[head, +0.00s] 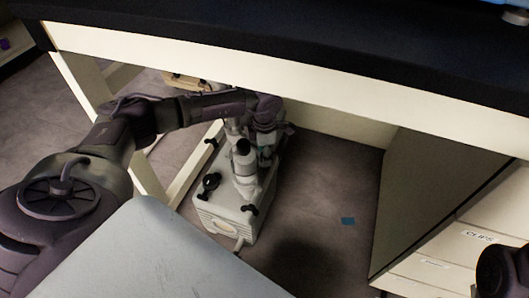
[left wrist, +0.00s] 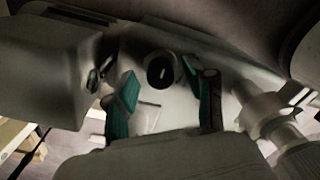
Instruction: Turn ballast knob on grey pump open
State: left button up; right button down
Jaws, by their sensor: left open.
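The grey pump (head: 228,215) stands on the floor under the bench, with black fittings on its top. In the left wrist view, a round black knob (left wrist: 161,70) with a light mark sits on the pale pump body. My left gripper (head: 262,137) reaches in under the bench over the far part of the pump. In the left wrist view, the open left gripper (left wrist: 166,92) has its green-padded fingers on either side of the knob, seemingly apart from it. In the head view, the gripper and arm hide that part of the pump.
The bench edge (head: 280,62) runs above my left arm. A pale frame bar (head: 190,163) lies left of the pump.

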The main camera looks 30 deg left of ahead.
pick_arm(q)
notch_tip(320, 180, up, 12)
dwell(0.6)
dwell(0.4)
